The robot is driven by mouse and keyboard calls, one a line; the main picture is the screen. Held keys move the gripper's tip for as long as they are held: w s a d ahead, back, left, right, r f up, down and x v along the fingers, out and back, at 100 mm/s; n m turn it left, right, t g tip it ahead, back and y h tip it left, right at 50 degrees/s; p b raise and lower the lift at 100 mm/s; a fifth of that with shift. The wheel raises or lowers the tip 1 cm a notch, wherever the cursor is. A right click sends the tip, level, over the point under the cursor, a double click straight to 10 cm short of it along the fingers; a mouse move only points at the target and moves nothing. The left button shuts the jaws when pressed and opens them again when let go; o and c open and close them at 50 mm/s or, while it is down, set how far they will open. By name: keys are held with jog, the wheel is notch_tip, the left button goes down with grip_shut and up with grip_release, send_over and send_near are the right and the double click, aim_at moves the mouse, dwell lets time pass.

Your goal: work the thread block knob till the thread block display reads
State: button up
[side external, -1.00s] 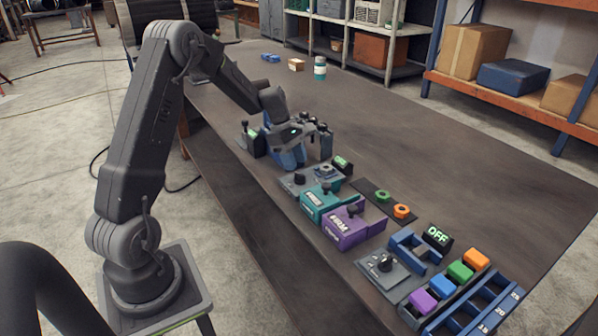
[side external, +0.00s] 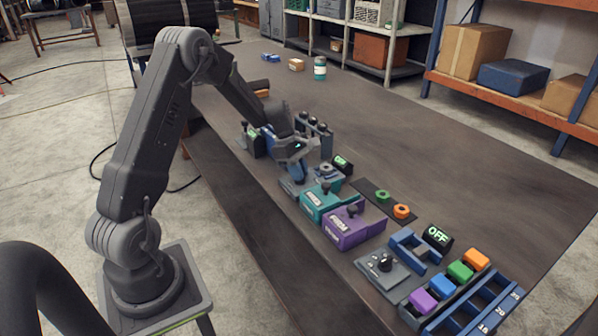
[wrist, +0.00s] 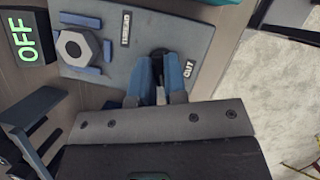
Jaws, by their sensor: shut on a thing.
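The thread block (wrist: 115,45) is a grey plate in the wrist view, marked THREAD and OUT. A hex part (wrist: 77,48) sits on it between small blue bars. The black thread block knob (wrist: 158,66) is between the two blue fingers of my gripper (wrist: 159,75), which is shut on it; the fingers partly hide it. The thread block display (wrist: 28,38) shows green OFF at the left. In the side view my gripper (side external: 298,176) is down at the thread block (side external: 292,189); the display (side external: 343,163) behind is lit but too small to read surely.
A teal block (side external: 319,203) and a purple block (side external: 345,232) stand close by in front. A rack of dark posts (side external: 318,134) is just behind my gripper. Another OFF display (side external: 437,237) stands farther right. The table's far middle (side external: 430,150) is clear.

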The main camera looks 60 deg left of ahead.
jog(key=shift+f+m, duration=0.1)
jog(key=shift+m, duration=0.2)
grip_shut()
jog(key=shift+m+g, duration=0.5)
jog(key=shift+m, duration=0.5)
jog(key=m+g, duration=0.1)
jog(key=m, duration=0.3)
jog(key=shift+w+g, duration=0.1)
jog(key=shift+g, duration=0.3)
jog(key=m+g, duration=0.1)
jog(key=m, duration=0.3)
jog(key=shift+f, duration=0.1)
jog(key=shift+d+m+g+y, duration=0.1)
jog(key=shift+m+g+y, duration=0.55)
jog(key=shift+m, duration=1.05)
jog(key=o, duration=0.7)
grip_release()
jog(key=shift+c, duration=0.2)
